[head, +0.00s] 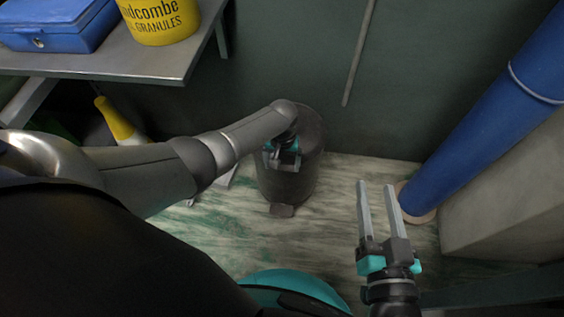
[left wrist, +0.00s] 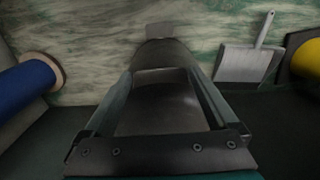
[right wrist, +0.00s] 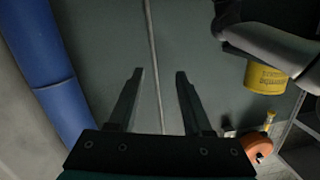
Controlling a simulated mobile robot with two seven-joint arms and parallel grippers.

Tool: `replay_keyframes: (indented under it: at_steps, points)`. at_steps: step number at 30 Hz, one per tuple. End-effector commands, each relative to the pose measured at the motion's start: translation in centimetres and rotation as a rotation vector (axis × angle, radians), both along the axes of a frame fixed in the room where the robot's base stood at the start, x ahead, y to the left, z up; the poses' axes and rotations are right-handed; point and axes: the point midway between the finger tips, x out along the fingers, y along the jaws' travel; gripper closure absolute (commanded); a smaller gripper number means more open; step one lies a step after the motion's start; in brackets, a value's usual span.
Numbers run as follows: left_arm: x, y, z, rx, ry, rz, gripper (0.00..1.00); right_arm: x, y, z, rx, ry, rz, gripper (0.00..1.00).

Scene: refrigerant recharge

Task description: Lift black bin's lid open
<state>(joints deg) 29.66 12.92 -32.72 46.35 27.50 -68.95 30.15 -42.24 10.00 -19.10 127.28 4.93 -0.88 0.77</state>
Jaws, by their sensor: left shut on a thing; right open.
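The black bin (head: 292,186) stands upright on the worn floor against the dark green wall, with its foot pedal (head: 281,210) at the front. My left gripper (head: 283,158) reaches down onto the bin's top at the front and partly hides the lid. In the left wrist view the dark bin (left wrist: 168,53) shows between and beyond the fingers. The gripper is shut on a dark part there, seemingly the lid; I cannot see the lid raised. My right gripper (head: 376,185) is open and empty, to the right of the bin and apart from it; its fingers also show in the right wrist view (right wrist: 160,72).
A blue pipe (head: 487,115) and a pale block (head: 510,190) stand at the right. A metal bench (head: 150,65) at the upper left holds a yellow bucket (head: 158,22) and a blue case (head: 45,25). A dustpan (left wrist: 243,65) lies near the bin. Floor in front is clear.

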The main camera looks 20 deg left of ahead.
Motion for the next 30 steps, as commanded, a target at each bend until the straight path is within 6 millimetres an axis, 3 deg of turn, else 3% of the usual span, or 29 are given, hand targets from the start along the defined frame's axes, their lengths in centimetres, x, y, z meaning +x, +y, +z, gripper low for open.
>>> replay_keyframes:
  at_steps: [2,12,21,30]
  points:
    - [0.0,0.0,0.0,-0.001,0.000,0.000,0.62,0.0,0.0,0.0,0.000,0.000,0.000,0.50]
    - [0.0,0.0,0.0,-0.001,0.000,0.001,1.00,0.0,0.0,0.0,0.000,0.001,0.000,0.50]
    - [0.0,0.0,0.2,-0.001,0.000,0.001,1.00,0.0,0.0,-0.1,-0.007,0.012,0.001,0.50]
    - [0.2,0.0,1.3,-0.001,-0.001,0.001,1.00,0.8,-1.1,-0.8,-0.098,0.140,0.003,0.50]
